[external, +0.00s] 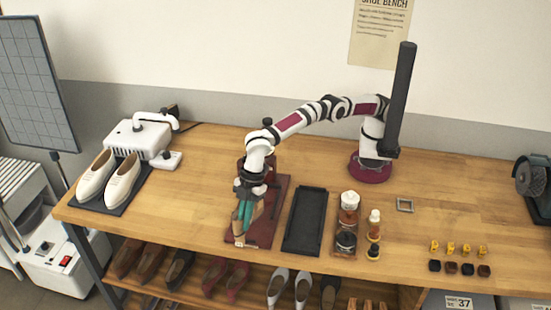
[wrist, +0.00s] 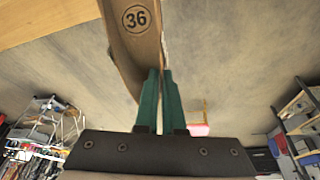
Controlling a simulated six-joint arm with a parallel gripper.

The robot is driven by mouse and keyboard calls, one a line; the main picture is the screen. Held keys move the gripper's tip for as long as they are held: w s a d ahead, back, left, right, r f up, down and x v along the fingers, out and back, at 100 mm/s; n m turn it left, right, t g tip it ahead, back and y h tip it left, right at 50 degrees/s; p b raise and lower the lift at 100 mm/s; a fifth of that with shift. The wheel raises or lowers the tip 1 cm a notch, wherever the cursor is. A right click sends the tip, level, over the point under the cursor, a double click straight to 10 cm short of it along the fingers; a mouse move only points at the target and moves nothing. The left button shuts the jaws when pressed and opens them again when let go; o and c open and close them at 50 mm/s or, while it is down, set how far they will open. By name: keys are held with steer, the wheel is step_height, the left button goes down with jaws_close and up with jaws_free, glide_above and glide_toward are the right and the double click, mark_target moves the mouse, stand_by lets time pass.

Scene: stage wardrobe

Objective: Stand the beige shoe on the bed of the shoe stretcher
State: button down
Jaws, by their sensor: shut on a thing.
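The beige shoe is in my gripper; in the wrist view its tan sole (wrist: 135,45) shows, with a circled 36 on it. The green fingers (wrist: 160,98) are shut on the edge of the shoe. In the external view my gripper (external: 244,218) points down over the front left part of the shoe stretcher (external: 271,228), which has a dark red base and brown upright parts behind the gripper. Only a little of the beige shoe (external: 257,213) shows there beside the fingers. Whether it touches the stretcher bed is hidden.
A black tray (external: 305,222) lies just right of the stretcher. A cream pair of shoes (external: 122,180) stands on a dark mat at left.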

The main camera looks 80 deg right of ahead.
steer(key=d+f, duration=0.2)
steer(key=d, duration=0.1)
steer(key=d+f, duration=0.1)
steer(key=shift+d+f, duration=0.25)
steer(key=shift+d, duration=0.15)
steer(key=d, duration=0.3)
steer(key=d+f, duration=0.1)
steer(key=d, duration=0.1)
steer(key=shift+d, duration=0.1)
steer(key=shift+f, duration=1.1)
stand_by(0.5)
steer(key=c, duration=0.9)
jaws_free()
steer(key=shift+c, duration=0.2)
